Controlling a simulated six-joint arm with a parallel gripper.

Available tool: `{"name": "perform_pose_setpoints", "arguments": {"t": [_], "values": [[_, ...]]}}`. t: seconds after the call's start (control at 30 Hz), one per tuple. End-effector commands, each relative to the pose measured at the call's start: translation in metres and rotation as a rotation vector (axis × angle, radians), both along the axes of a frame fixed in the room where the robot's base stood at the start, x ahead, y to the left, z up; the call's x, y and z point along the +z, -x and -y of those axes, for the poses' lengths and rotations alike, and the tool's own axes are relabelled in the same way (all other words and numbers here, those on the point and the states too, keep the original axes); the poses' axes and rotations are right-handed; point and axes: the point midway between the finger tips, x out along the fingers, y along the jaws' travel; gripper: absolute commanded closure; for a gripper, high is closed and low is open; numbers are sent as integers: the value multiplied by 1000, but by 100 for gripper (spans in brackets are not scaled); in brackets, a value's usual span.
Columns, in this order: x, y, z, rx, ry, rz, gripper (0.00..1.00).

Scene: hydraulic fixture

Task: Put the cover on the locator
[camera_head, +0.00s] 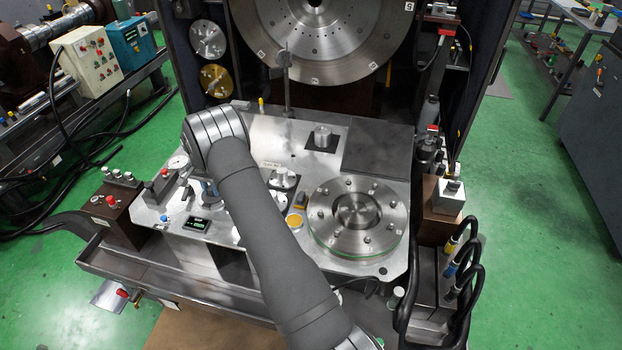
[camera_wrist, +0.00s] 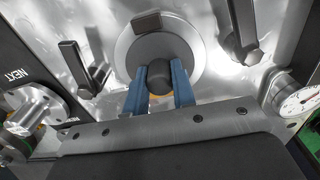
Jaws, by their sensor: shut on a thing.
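In the wrist view, the cover appears to be a round grey disc (camera_wrist: 178,47) with a dark knob. The blue fingers of my gripper (camera_wrist: 160,88) are shut on the knob from both sides. I cannot tell whether the disc touches the plate below. In the head view my arm hides most of the cover and gripper. The locator is not certain: a short metal cylinder on a round flange (camera_head: 285,179) stands right of my arm, with a label behind it. A similar flanged cylinder shows at the left of the wrist view (camera_wrist: 34,108), near a "NEXT" label.
A large bolted round flange (camera_head: 358,212) stands right on the metal fixture plate (camera_head: 270,140). Another metal cylinder (camera_head: 322,137) stands on a black square behind. Dark clamp arms (camera_wrist: 83,66) and (camera_wrist: 243,30) flank the disc. A dial gauge (camera_wrist: 300,103) is at the right.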

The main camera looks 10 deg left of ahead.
Motion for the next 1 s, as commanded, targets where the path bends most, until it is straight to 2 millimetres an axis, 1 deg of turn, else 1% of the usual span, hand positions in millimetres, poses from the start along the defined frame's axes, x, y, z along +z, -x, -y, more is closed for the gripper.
{"name": "perform_pose_setpoints", "arguments": {"t": [0.03, 0.13, 0.17, 0.43, 0.57, 0.67, 1.0], "values": [[-1, 0, 0, 0, 0, 0, 72], [0, 0, 0, 0, 0, 0, 53], [0, 0, 0, 0, 0, 0, 51], [0, 0, 0, 0, 0, 0, 51], [10, 0, -1, 0, -2, 2, 51], [27, -1, -1, 0, -2, 2, 51], [110, -1, -1, 0, -3, 3, 51]]}}
